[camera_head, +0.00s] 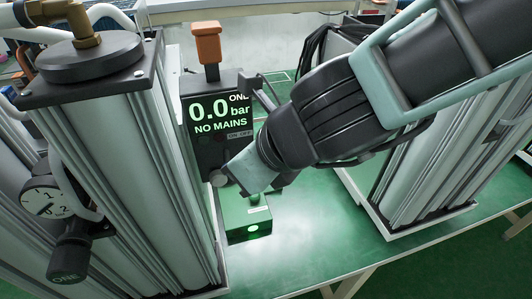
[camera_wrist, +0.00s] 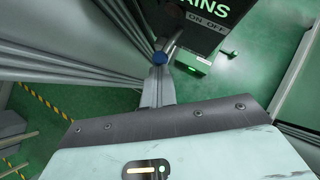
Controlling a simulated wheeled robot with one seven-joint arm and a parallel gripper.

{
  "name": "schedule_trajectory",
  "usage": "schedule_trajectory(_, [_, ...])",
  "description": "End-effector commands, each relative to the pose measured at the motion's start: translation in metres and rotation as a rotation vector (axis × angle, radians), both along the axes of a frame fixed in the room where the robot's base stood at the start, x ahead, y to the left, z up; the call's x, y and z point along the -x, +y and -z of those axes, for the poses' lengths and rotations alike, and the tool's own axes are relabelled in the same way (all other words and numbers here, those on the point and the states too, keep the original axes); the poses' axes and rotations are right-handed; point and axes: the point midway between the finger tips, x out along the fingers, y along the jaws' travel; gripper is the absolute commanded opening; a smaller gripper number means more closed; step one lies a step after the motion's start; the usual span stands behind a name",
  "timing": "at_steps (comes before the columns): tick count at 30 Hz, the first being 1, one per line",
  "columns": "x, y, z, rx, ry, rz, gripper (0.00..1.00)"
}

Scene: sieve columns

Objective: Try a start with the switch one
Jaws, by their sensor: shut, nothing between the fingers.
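The dark control unit labelled ONE (camera_head: 215,118) stands beside the left column in the head view. Its screen reads 0.0 bar and NO MAINS, with a small ON OFF label below. In the wrist view the ON OFF label (camera_wrist: 204,23) shows at the top. The switch itself is not clearly visible under the label. My gripper (camera_head: 232,176) is in front of the unit's lower part. In the wrist view my gripper (camera_wrist: 158,82) has its fingers together and empty.
A green box (camera_head: 246,217) with a lit green light stands below the unit. An orange part (camera_head: 207,45) rises above the unit. The left column (camera_head: 120,160) is close by, with a gauge (camera_head: 45,199). Another column (camera_head: 425,165) stands right. Green bench between is clear.

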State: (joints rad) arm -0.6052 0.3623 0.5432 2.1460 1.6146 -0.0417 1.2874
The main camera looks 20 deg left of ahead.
Motion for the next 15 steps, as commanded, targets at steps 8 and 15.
schedule_trajectory(8, [0.0052, 0.0050, 0.0024, 0.000, 0.000, 0.075, 0.00])
schedule_trajectory(15, [0.0055, 0.0054, 0.0006, 0.001, 0.000, 0.094, 0.00])
